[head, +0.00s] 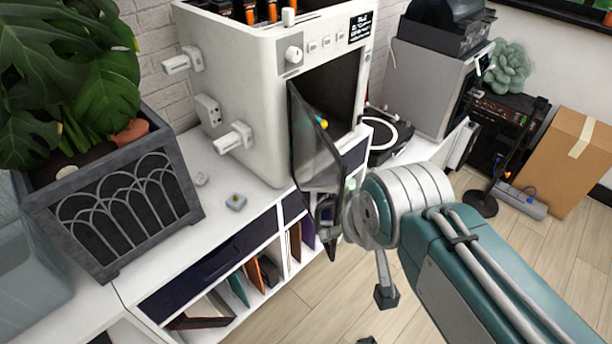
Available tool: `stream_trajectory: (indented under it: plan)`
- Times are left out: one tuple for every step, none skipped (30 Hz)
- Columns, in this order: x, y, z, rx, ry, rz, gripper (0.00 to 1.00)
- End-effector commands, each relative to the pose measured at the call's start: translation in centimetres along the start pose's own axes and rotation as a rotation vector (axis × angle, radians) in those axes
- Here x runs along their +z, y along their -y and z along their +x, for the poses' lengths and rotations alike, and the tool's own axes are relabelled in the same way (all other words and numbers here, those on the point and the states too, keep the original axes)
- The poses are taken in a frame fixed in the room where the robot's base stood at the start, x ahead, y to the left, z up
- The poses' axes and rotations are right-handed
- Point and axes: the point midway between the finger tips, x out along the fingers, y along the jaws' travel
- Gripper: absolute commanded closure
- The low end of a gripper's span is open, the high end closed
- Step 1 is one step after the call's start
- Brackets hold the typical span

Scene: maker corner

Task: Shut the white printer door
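The white printer (245,75) stands on the white cabinet top in the head view. Its door (312,150) is a dark see-through panel, hinged on the left of the front opening. It stands swung outward, and the dark inside (332,85) of the printer shows to its right. My gripper (328,222) is low, by the door's bottom outer corner, partly hidden behind my wrist. I cannot tell whether it touches the door or how its fingers are set.
A grey planter (120,200) with a leafy plant stands left of the printer. A turntable (385,135) is behind on the right. A cardboard box (570,160) stands on the floor at far right.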

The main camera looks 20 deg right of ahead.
Motion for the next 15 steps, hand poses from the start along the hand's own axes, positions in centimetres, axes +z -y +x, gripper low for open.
stream_trajectory:
  plan:
    - [0.0,0.0,0.0,0.0,0.001,0.003,0.27]
    - [-0.1,0.1,0.0,0.0,0.004,0.009,0.4]
    - [-0.3,0.1,0.0,-0.001,0.012,0.024,0.58]
    - [-0.4,0.2,0.0,-0.001,0.021,0.044,0.71]
    - [-0.6,0.3,0.1,0.0,0.035,0.07,0.85]
    - [-1.0,0.4,0.2,0.002,0.055,0.114,1.0]
    - [-1.3,0.6,0.2,0.006,0.073,0.155,1.0]
    - [-1.6,0.8,0.3,0.012,0.093,0.197,1.0]
    - [-2.1,1.1,0.4,0.023,0.118,0.257,1.0]
    - [-2.4,1.3,0.5,0.033,0.136,0.303,1.0]
    - [-2.7,1.6,0.6,0.045,0.154,0.348,1.0]
    - [-3.2,2.0,0.8,0.064,0.175,0.405,1.0]
    - [-3.5,2.4,0.9,0.079,0.191,0.45,1.0]
    - [-3.8,2.7,1.1,0.096,0.204,0.493,1.0]
    - [-4.3,3.1,1.2,0.12,0.222,0.551,1.0]
